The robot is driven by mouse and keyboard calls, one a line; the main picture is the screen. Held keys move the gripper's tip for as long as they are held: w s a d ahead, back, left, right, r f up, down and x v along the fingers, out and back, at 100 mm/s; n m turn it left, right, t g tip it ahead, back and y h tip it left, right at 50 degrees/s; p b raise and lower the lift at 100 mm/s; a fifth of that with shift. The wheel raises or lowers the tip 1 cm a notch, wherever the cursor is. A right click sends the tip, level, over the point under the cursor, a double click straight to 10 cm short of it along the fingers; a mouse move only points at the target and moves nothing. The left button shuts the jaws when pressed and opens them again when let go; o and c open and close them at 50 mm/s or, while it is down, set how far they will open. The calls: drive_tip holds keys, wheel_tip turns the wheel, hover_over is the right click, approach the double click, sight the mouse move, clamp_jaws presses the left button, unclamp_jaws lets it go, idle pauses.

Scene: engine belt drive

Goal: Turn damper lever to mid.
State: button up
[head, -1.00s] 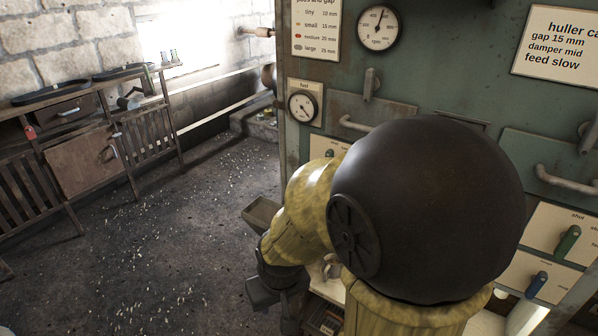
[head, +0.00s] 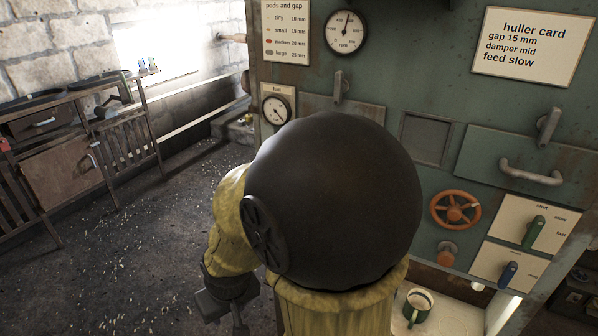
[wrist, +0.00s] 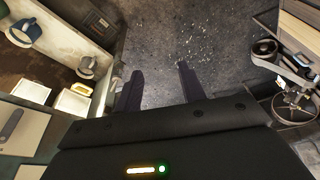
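The blue lever (head: 508,273) is on a cream plate at the lower right of the green machine in the head view. Its plate has a small marking at the right that seems to read mid, so it looks like the damper lever. The green lever (head: 535,232) is on the plate above, marked shut at the top. My gripper (wrist: 160,88) is open and empty over the floor in the wrist view.
The huller card (head: 530,45) reads gap 15 mm, damper mid, feed slow. An orange handwheel (head: 455,209) and a bar handle (head: 530,173) stick out from the machine. A green mug (head: 417,306) stands below. A wooden bench (head: 82,165) is at the left, with open floor between.

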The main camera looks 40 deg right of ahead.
drive_tip(key=w+d+r+m+t+h+p, duration=0.1)
drive_tip(key=w+d+m+t+h, duration=0.15)
drive_tip(key=w, duration=0.45)
drive_tip(key=w+d+r+m+t+h+p, duration=0.1)
drive_tip(key=w+d+r+m+t+h, duration=0.2)
drive_tip(key=w, duration=0.5)
drive_tip(key=s+d+r+m+g+h, duration=0.1)
drive_tip(key=d+r+m+h, duration=0.2)
drive_tip(key=d+m+h, duration=0.1)
drive_tip(key=s+d+r+m+g+h+p, duration=0.1)
drive_tip(key=s+d+r+m+h, duration=0.1)
drive_tip(key=d+h, duration=0.5)
drive_tip(key=shift+d+r+m, duration=0.35)
drive_tip(key=shift+r+m, duration=0.4)
drive_tip(key=shift+m, duration=0.1)
drive_tip(key=shift+w, duration=0.1)
drive_tip(key=p+x, duration=0.5)
drive_tip(key=x, duration=1.2)
drive_tip(key=shift+d+r+p, duration=0.2)
drive_tip(key=shift+r+p, duration=0.05)
drive_tip(key=shift+p, duration=0.1)
